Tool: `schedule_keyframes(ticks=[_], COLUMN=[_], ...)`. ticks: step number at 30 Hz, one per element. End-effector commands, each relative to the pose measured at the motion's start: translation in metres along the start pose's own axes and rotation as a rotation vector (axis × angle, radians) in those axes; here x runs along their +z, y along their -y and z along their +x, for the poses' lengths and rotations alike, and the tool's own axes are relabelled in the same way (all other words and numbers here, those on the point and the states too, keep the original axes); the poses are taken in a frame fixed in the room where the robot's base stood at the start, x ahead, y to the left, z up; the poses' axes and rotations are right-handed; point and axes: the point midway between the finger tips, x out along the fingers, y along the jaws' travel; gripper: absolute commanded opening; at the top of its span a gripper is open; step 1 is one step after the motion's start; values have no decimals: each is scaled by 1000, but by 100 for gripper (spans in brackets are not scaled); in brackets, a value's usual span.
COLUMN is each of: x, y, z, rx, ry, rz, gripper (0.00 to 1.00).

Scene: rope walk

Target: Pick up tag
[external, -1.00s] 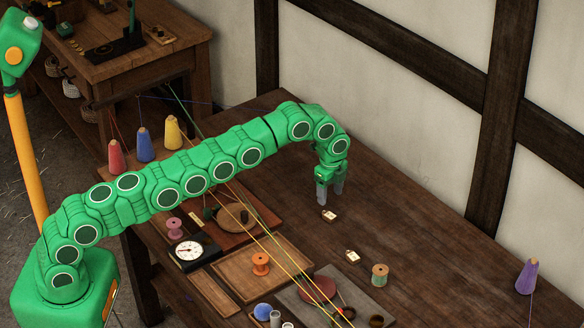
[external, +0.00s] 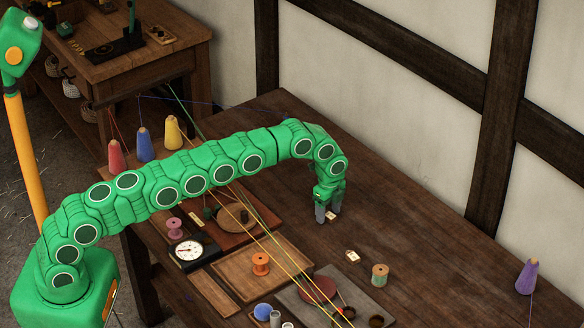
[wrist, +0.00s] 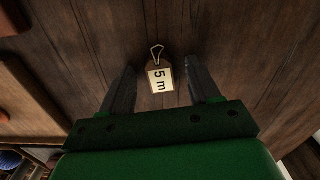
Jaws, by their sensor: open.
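A small tag (wrist: 160,79) marked "5 m", with a string loop at its far end, lies flat on the dark wooden table in the wrist view. My gripper (wrist: 163,83) is open, its two grey fingers on either side of the tag with gaps to both. In the external view my gripper (external: 327,214) points down close to the table, and the tag (external: 332,216) shows partly between the fingers. A second small pale tag (external: 352,256) lies on the table nearer the camera.
A wooden spool with greenish thread (external: 379,275) stands near the second tag. An orange spool (external: 261,264) sits on a wooden tray (external: 228,272). Yellow strands (external: 262,220) stretch across the table left of my gripper. The table towards the wall is clear.

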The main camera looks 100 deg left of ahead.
Motion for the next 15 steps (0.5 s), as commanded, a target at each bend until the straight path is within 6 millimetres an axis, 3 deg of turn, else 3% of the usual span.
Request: schedule_keyframes(ticks=[3,15], x=[0,0], y=[0,0], z=[0,0], rx=[0,1], ry=[0,0], rz=[0,0], gripper=[62,3])
